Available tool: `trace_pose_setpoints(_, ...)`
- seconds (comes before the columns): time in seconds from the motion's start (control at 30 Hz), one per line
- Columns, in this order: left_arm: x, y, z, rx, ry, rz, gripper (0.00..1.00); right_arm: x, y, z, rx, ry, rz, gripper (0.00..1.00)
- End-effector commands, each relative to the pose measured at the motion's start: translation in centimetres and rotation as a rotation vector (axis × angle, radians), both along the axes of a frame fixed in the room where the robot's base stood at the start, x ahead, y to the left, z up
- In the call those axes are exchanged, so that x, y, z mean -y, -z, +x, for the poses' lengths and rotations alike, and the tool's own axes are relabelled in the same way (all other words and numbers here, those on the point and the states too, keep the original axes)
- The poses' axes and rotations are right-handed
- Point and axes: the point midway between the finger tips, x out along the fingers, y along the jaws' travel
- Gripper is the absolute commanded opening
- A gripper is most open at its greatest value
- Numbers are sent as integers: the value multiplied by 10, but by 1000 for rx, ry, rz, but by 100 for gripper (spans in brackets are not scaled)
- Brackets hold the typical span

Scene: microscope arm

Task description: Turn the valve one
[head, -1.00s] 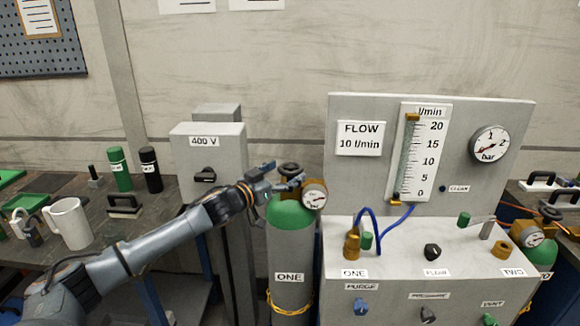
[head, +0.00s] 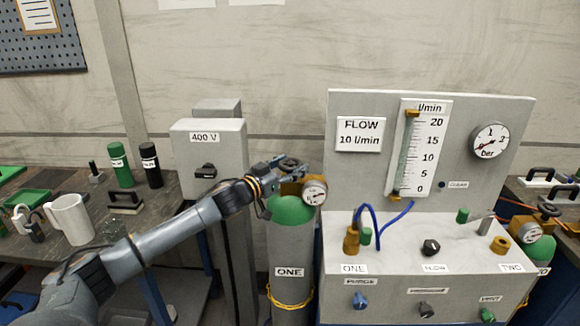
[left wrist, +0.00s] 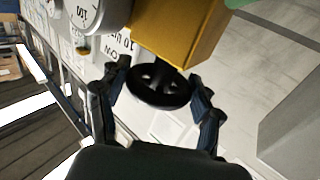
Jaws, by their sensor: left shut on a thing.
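The green-shouldered grey cylinder labelled ONE (head: 291,245) stands left of the panel in the head view. On its top sits a brass valve body with a round gauge (head: 314,191) and a small dark handwheel, the valve one (head: 291,164). My left gripper (head: 284,167) is at this wheel. In the left wrist view the black handwheel (left wrist: 158,87) lies between the two fingers (left wrist: 158,92), below the brass block (left wrist: 178,35). The gripper is shut on the wheel. The fingers partly hide the wheel in the head view. My right gripper is not in view.
The grey flow panel (head: 345,185) with knobs and blue hose stands right of the cylinder. A grey 400 V box (head: 208,160) stands close behind my left arm. A bench with a white mug (head: 70,219) is at left. A second cylinder (head: 541,250) is at far right.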

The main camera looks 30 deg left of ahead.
Motion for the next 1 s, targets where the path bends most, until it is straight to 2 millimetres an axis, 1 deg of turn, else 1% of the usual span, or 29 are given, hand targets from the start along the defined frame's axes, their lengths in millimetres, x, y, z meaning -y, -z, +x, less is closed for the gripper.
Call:
trace_pose_setpoints(0.13, 5, 3, 1, 6, -58, -6, 34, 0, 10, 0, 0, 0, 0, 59)
trace_pose_setpoints(0.23, 6, 3, 1, 8, -133, -10, 34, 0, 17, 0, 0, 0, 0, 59)
trace_pose_setpoints(0.63, 3, 0, 1, 8, -415, -6, 34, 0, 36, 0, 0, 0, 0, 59)
trace_pose_setpoints(0.8, 2, -1, 0, 5, -475, -3, 34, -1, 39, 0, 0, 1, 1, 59)
trace_pose_setpoints(1.0, 0, -3, 0, 4, -486, 1, 34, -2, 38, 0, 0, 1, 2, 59)
